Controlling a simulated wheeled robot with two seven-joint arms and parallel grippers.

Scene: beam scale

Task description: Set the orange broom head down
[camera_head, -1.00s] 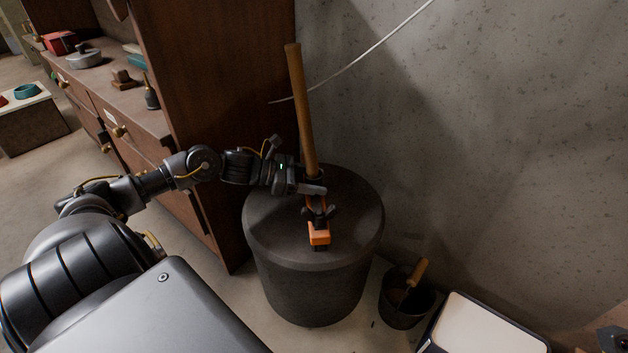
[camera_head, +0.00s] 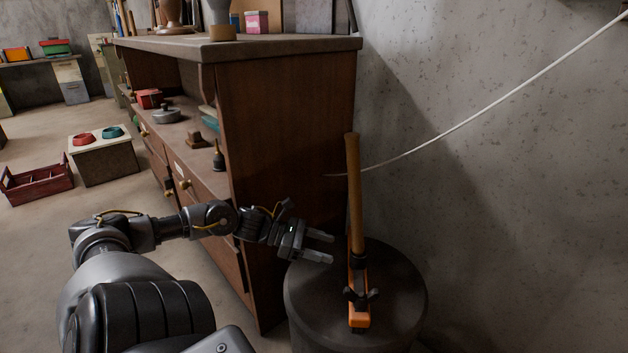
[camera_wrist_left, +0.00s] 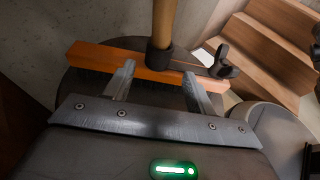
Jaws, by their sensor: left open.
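The orange broom head (camera_head: 358,318) rests on the dark round lid of a bin (camera_head: 402,300). Its wooden handle (camera_head: 354,190) stands nearly upright from it, with a dark clamp and wing knob at the head. My left gripper (camera_head: 332,248) is open and empty, just left of the broom head and apart from it. In the left wrist view, the broom head (camera_wrist_left: 95,57) lies across beyond the two spread fingertips (camera_wrist_left: 158,70), with the handle's foot between them. My right gripper is not in view.
A brown wooden cabinet (camera_head: 290,150) stands close behind my left arm. A concrete wall (camera_head: 520,200) with a white cord (camera_head: 470,119) is at the right.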

